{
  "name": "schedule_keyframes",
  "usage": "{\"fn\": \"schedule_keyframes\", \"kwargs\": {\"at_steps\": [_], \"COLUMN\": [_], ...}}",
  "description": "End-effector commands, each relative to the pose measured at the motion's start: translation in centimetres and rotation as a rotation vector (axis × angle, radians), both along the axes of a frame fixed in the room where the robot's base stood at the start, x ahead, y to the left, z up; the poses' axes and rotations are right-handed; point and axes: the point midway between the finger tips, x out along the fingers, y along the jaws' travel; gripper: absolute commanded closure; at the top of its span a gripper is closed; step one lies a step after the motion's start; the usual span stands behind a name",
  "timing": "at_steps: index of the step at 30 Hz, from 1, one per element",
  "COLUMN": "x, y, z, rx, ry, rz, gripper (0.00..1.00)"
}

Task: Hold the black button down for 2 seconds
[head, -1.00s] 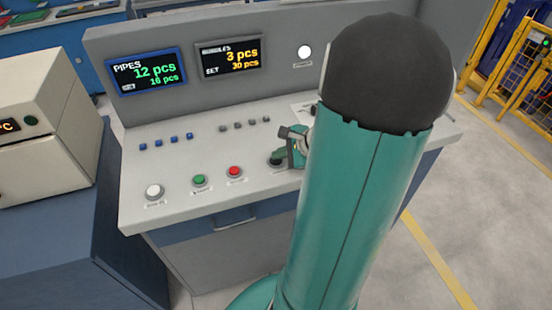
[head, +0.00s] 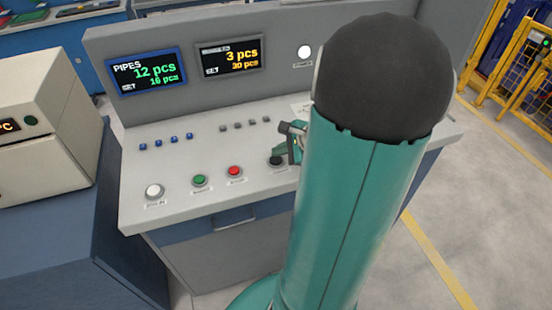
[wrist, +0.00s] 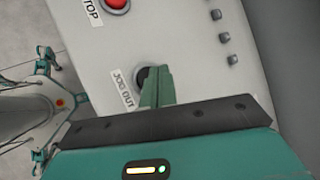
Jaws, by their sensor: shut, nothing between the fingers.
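The black button (head: 276,160) sits on the sloped console top, right of the red button, and part of it is hidden by my arm in the head view. In the wrist view the black button (wrist: 145,77) shows beside a "JOG OUT" label, partly covered by my fingers. My gripper (wrist: 157,72) is shut and empty, with its green fingertips over the right part of the button. I cannot tell whether the tips touch the button or whether it is pressed. In the head view my gripper (head: 288,154) is mostly behind my arm.
A red button (head: 234,171), a green button (head: 200,180) and a white button (head: 154,191) line the console (head: 180,213) to the left. Small blue and grey switches stand behind them. Two displays (head: 146,71) are on the back panel. A cream box (head: 45,125) stands at left.

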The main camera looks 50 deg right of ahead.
Motion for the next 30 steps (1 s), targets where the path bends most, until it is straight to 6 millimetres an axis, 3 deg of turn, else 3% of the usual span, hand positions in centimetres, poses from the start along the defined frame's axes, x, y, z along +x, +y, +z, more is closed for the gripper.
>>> {"fn": "schedule_keyframes", "kwargs": {"at_steps": [8, 22, 30], "x": [0.0, 0.1, 0.0], "y": [0.0, 0.0, 0.0], "z": [0.3, 4.4, 5.0], "rx": [-0.001, -0.003, 0.000], "ry": [-0.001, -0.002, 0.000], "rz": [0.000, 0.001, 0.000], "gripper": [1.00, 1.00, 1.00]}}
